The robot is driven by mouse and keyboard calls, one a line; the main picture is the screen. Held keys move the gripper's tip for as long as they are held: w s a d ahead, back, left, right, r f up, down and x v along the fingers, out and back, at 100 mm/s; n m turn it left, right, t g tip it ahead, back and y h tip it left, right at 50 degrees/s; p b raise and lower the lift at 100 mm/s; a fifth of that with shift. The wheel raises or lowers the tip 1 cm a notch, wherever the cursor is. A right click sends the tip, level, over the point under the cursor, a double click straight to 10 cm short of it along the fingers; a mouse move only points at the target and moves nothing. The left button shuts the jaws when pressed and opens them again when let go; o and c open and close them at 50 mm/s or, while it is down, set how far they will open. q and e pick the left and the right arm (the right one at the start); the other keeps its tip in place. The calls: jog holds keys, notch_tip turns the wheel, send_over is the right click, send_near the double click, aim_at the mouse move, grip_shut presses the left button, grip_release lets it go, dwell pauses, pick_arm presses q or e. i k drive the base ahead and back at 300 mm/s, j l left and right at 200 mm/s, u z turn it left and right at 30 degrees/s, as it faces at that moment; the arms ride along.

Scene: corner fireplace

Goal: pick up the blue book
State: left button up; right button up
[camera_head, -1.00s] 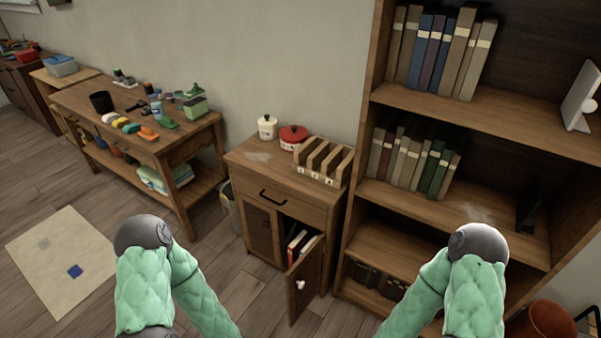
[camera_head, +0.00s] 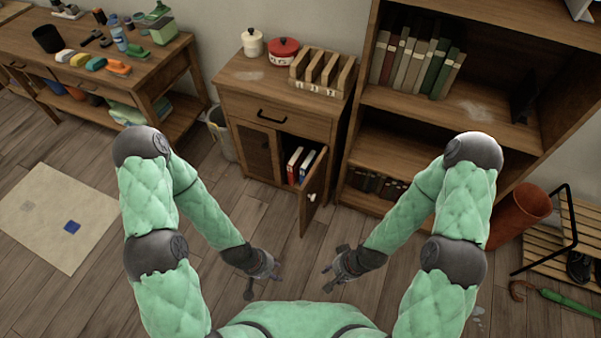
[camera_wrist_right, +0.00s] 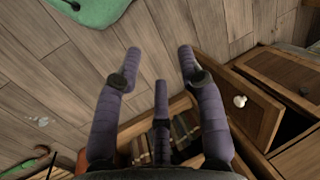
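A thin blue book (camera_head: 307,166) stands upright inside the small wooden cabinet (camera_head: 272,145), behind its partly open right door (camera_head: 315,195). A red book (camera_head: 294,163) stands just left of it. My left gripper (camera_head: 263,283) is empty, fingers spread, low in front of the cabinet. My right gripper (camera_head: 332,275) is also empty and open, in front of the bookshelf and apart from the books. Its spread purple fingers show in the right wrist view (camera_wrist_right: 160,70), with the cabinet door (camera_wrist_right: 250,105) at right. The blue book cannot be made out there.
The open door juts out over the floor. A tall bookshelf (camera_head: 400,100) with several books stands right of the cabinet. A reddish-brown bin (camera_head: 520,210) and slatted rack (camera_head: 570,240) are further right. A workbench (camera_head: 150,85) stands left. The wooden floor before the cabinet is clear.

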aim_at(306, 168)
jog(key=j+z, duration=0.15)
jog(key=j, duration=0.3)
jog(key=k+j+z, duration=0.2)
jog(key=j, duration=0.25)
jog(key=j+z, duration=0.15)
jog(key=j, duration=0.3)
jog(key=k+j+z, duration=0.2)
jog(key=j, duration=0.25)
jog(key=i, duration=0.05)
